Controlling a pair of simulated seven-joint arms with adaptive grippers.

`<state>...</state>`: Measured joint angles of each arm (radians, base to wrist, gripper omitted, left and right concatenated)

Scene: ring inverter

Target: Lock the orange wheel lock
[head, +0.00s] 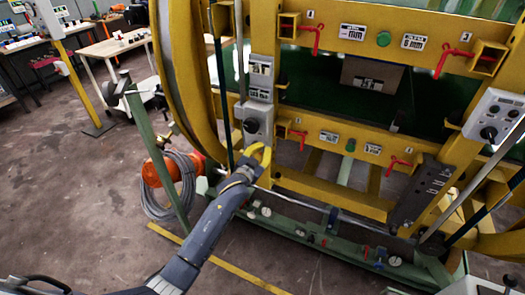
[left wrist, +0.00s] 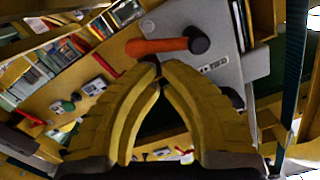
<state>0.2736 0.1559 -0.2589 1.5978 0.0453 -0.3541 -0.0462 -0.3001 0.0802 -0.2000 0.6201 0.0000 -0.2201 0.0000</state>
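In the left wrist view an orange lever with a dark round end (left wrist: 168,46) lies just beyond my fingertips, in front of a grey panel. I take it for the orange wheel lock; I cannot make it out clearly in the head view. My left gripper (head: 266,152) has yellow fingers and is at the lower left of the yellow frame, below a grey control box (head: 258,120). In the left wrist view the fingertips (left wrist: 160,72) meet with nothing seen between them. They look apart from the lever, though the gap is hard to judge. My right gripper is not in view.
The yellow frame (head: 350,110) carries several red handles (head: 316,36). A green base beam (head: 300,228) with gauges runs below. A cable coil (head: 178,185) and an orange unit (head: 158,170) lie left of my arm. The floor at left is open.

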